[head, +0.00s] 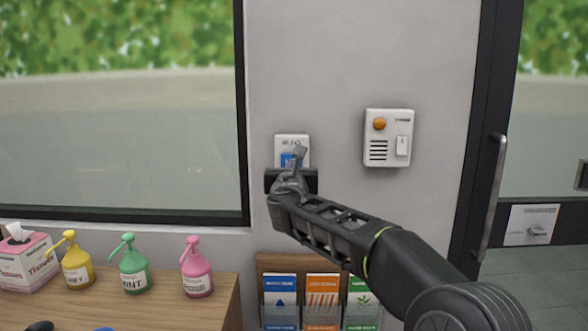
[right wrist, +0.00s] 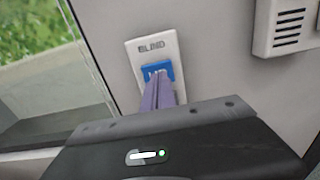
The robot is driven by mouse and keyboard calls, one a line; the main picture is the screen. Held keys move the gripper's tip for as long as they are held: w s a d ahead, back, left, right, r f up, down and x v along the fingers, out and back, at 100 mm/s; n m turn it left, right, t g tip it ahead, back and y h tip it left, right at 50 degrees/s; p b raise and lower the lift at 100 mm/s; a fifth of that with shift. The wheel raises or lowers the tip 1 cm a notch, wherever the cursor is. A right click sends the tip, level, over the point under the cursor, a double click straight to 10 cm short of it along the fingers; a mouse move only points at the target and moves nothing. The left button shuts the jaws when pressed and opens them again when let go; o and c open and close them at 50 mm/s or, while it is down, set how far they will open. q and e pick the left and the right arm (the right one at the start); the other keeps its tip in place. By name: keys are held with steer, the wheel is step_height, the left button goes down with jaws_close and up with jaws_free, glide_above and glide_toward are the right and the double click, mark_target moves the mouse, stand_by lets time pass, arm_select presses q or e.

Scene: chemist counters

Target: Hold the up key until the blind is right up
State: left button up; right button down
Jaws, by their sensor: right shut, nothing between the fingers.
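The blind switch plate (head: 292,139) is white and fixed to the wall between the window and the door. It also shows in the right wrist view (right wrist: 148,50), marked BLIND, with a blue key (right wrist: 154,71). My right gripper (head: 299,154) is shut and empty. Its fingertips (right wrist: 160,76) are in front of the blue key and look to be touching it; whether the key is pressed in I cannot tell. The fingers hide the lower part of the plate. The window (head: 120,120) shows greenery and a pale wall outside, with no blind across the visible glass. My left gripper is not in view.
A white intercom box (head: 388,138) with an orange button is on the wall to the right. A wooden counter (head: 200,300) at lower left holds a tissue box (head: 25,262) and pump bottles (head: 133,270). A leaflet rack (head: 322,290) is below, a door handle (head: 492,195) at right.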

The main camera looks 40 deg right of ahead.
steer(key=b+v, duration=0.2)
steer(key=v, duration=0.8)
steer(key=shift+a, duration=0.3)
steer(key=shift+r, duration=0.1)
